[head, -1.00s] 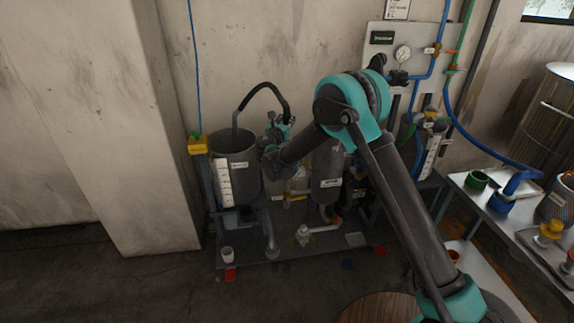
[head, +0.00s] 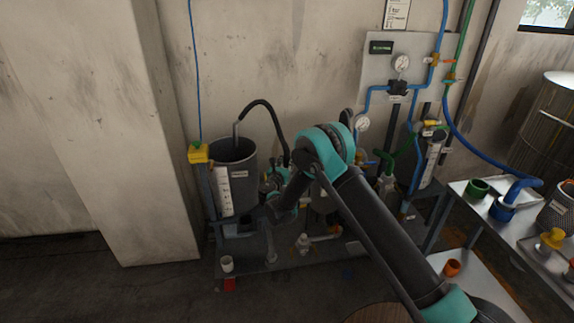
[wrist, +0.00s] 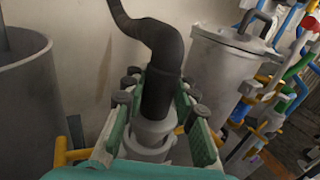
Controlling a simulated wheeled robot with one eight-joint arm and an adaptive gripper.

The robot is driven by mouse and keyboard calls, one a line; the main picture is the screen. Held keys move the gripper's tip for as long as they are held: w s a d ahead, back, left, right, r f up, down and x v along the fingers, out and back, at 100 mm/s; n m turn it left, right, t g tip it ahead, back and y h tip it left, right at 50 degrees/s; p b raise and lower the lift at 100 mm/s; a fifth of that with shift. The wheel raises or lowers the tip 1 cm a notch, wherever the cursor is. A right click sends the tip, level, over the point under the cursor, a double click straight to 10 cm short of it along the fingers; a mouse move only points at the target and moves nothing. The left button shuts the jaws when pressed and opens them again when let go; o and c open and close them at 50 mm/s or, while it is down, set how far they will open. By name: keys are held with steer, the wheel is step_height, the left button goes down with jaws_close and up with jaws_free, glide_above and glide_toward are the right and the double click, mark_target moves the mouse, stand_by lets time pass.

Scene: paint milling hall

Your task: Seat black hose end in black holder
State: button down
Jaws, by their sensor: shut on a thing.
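The black hose (head: 266,106) arcs out of the open grey tank (head: 236,178) and down to my gripper (head: 277,180). In the wrist view, the hose (wrist: 165,45) runs down between my gripper's two green-sided fingers (wrist: 158,92), which are shut on its end. A pale grey collar (wrist: 150,135) shows around the lower part of the hose end, between the fingers. My arm hides much of the area right of and below the gripper in the head view. I cannot make out the black holder in either view.
A lidded grey vessel (wrist: 230,60) stands close to the right of the gripper in the wrist view. A gauge panel (head: 379,62) is on the wall. The right bench has a green holder (head: 478,188) and a blue one (head: 502,209). An orange ring (head: 452,267) lies lower.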

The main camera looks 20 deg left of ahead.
steer(key=shift+f, duration=1.05)
steer(key=shift+f, duration=0.2)
steer(key=c, duration=1.2)
jaws_free()
steer(key=s+d, duration=0.1)
steer(key=s, duration=1.6)
steer(key=shift+s+r, duration=0.2)
